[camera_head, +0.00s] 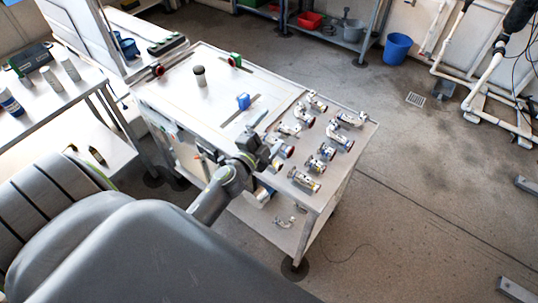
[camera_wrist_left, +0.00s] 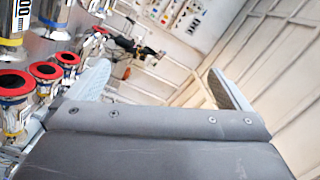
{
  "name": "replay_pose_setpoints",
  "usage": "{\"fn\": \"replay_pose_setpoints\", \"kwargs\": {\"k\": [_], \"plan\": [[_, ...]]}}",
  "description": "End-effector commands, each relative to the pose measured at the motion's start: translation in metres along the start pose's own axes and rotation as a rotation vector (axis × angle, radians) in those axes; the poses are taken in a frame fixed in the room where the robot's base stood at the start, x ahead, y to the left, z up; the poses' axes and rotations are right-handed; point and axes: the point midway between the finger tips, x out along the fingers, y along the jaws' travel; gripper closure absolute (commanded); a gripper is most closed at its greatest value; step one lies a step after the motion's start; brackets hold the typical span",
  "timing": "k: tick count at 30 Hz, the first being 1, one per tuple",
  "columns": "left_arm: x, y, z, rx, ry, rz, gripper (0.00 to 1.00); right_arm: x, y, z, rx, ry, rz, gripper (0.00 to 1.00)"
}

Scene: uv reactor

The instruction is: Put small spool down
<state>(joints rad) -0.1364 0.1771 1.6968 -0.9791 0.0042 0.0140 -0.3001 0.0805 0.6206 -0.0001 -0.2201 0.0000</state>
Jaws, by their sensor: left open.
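Several metal spools with clamps stand or lie at the right end of the white cart top (camera_head: 215,85), among them a spool at the near corner (camera_head: 304,180) and one farther back (camera_head: 350,120). I cannot tell which is the small spool. My left gripper (camera_head: 264,136) is beside the spools, on their left, over the cart's near edge. In the left wrist view its two fingers (camera_wrist_left: 160,88) are wide apart with nothing between them. Red-ended spools (camera_wrist_left: 45,71) show to the left of the fingers, outside them. My right gripper is not in view.
A blue object (camera_head: 243,101), a dark-topped cylinder (camera_head: 199,77) and a green item (camera_head: 235,60) are on the cart. A side table (camera_head: 50,110) with bottles stands at the left. A blue bucket (camera_head: 397,48) stands at the back.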

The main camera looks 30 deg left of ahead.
Motion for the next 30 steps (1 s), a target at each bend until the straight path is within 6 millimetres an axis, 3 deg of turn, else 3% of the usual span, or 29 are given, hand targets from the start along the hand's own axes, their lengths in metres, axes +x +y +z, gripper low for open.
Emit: {"fn": "replay_pose_setpoints", "kwargs": {"k": [3, 6, 9, 14, 17, 22, 26, 30], "plan": [[0.022, -0.019, -0.053, 0.205, 0.237, -0.018, 0.0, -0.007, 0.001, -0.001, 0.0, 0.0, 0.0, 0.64], [0.031, -0.021, -0.092, 0.387, 0.432, 0.0, 0.0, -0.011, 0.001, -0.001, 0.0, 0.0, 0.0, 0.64], [0.035, -0.014, -0.123, 0.573, 0.613, 0.049, 0.0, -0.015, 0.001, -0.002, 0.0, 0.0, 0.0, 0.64], [0.035, 0.007, -0.146, 0.867, 0.862, 0.192, 0.0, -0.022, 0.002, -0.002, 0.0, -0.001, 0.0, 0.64], [0.034, 0.021, -0.144, 1.041, 0.985, 0.325, 0.0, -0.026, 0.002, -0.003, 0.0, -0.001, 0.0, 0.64], [0.031, 0.029, -0.116, 1.307, 1.122, 0.623, 0.0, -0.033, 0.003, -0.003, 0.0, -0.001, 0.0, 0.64], [0.028, 0.017, -0.081, 1.464, 1.155, 0.905, 0.0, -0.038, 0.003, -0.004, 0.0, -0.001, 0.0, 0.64], [0.022, -0.009, -0.047, 1.554, 1.125, 1.198, 0.0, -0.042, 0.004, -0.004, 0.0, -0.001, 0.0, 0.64]]}}
